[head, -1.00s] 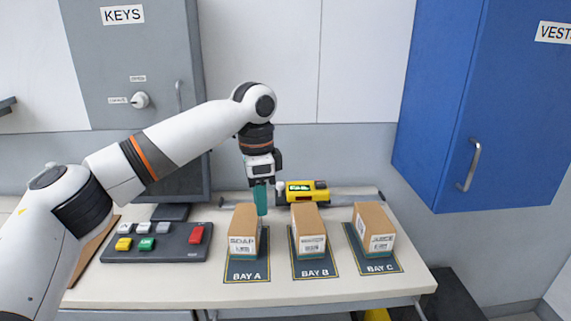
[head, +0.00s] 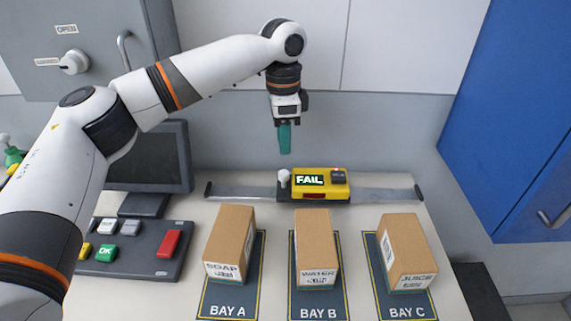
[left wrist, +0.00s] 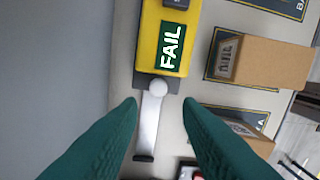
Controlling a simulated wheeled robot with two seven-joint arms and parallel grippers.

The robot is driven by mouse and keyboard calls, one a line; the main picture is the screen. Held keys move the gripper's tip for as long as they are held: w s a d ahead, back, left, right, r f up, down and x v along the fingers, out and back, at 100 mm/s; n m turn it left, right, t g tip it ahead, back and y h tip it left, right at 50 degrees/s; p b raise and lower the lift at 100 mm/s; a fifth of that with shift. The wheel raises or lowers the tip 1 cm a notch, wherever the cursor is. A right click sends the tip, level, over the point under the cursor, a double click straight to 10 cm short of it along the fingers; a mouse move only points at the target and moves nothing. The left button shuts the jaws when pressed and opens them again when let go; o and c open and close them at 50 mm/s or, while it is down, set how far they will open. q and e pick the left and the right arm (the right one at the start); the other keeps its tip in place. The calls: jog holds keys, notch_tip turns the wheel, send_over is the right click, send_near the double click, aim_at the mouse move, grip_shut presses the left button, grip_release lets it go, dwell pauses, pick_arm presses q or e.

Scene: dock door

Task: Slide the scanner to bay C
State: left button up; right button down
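The yellow scanner (head: 322,184) sits on a metal rail (head: 385,193) at the back of the table, behind bay B (head: 318,312). Its green display reads FAIL, and a white knob (head: 284,178) stands at its left end. In the left wrist view the scanner (left wrist: 150,45) and its knob (left wrist: 158,88) lie just beyond the spread fingertips. My left gripper (head: 285,151) points down above the knob, apart from it. The left wrist view shows this gripper (left wrist: 160,106) open and empty. Bay C (head: 407,310) is the right-hand mat. My right gripper is out of view.
Boxes stand on the mats: SOAP (head: 229,243) on bay A, WATER (head: 317,248) on bay B, JUICE (head: 407,252) on bay C. A button panel (head: 125,262) and a monitor (head: 150,160) are at the left. The rail right of the scanner is clear.

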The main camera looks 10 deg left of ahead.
aim_at(285, 173)
pick_arm(q)
notch_tip(285, 173, down, 9)
jog(key=shift+s+p, duration=0.1)
jog(key=shift+p, duration=0.6)
jog(key=shift+d, duration=0.1)
grip_shut()
